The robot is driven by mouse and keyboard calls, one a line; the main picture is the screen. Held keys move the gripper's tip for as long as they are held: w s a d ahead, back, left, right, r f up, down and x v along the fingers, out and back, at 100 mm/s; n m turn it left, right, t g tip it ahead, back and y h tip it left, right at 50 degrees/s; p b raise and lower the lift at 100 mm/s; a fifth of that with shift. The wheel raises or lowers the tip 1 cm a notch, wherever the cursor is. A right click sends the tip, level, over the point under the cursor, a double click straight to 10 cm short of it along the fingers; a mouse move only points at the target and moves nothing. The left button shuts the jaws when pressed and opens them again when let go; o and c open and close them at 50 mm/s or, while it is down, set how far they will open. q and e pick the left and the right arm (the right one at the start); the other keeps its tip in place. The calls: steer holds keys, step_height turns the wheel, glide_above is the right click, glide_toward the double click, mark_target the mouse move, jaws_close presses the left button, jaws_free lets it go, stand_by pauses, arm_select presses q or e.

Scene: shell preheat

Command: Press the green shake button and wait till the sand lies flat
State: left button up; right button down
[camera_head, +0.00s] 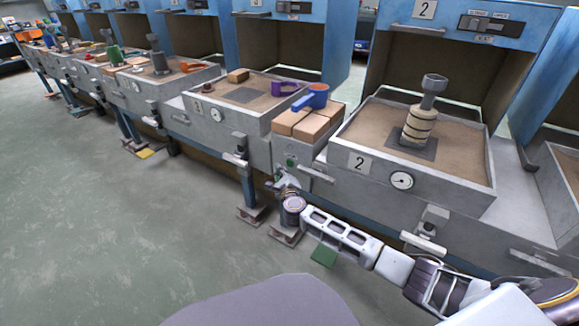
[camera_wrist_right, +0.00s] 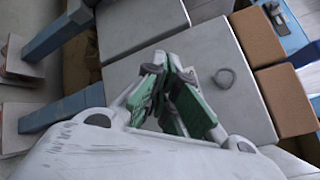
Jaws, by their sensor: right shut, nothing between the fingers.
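A small green button (camera_head: 291,161) shows on the grey front panel below the tan blocks, left of station 2. My right gripper (camera_head: 284,184) is shut and empty, just below that button; I cannot tell whether it touches the panel. In the right wrist view its green-padded fingers (camera_wrist_right: 165,92) are closed together in front of a grey panel, and no green button is clear there. The station 2 sand tray (camera_head: 484,193) holds brown sand (camera_head: 365,128) that looks mostly level around a dark square plate. A banded stack (camera_head: 418,126) stands upright on the plate. My left gripper is not in view.
Tan blocks (camera_head: 308,126) with a blue tool (camera_head: 312,99) on top sit left of the tray. A gauge (camera_head: 402,180) is on the tray front. Bench legs and handles stand near my right arm. A green plate (camera_head: 323,256) lies low beside it. Open floor is left.

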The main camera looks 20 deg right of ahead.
steer(key=shift+w+d, duration=0.45)
steer(key=shift+d, duration=0.1)
steer(key=shift+w+d+r+p, duration=0.1)
steer(key=shift+w+d+p, duration=0.1)
steer(key=shift+d+p, duration=0.15)
stand_by(1.2)
steer(key=shift+w+d, duration=0.3)
steer(key=shift+d, duration=0.05)
stand_by(1.6)
steer(key=shift+s+a, duration=0.1)
steer(key=shift+a, duration=0.05)
steer(key=shift+s+a+p, duration=0.4)
steer(key=shift+a+p, duration=0.1)
steer(key=shift+p, duration=0.1)
steer(key=shift+s+a+p, duration=0.5)
steer(key=shift+s+a, duration=0.3)
steer(key=shift+a, duration=0.2)
steer(key=shift+s+a+p, duration=0.5)
steer(key=shift+s+a, duration=0.25)
steer(key=shift+a, duration=0.25)
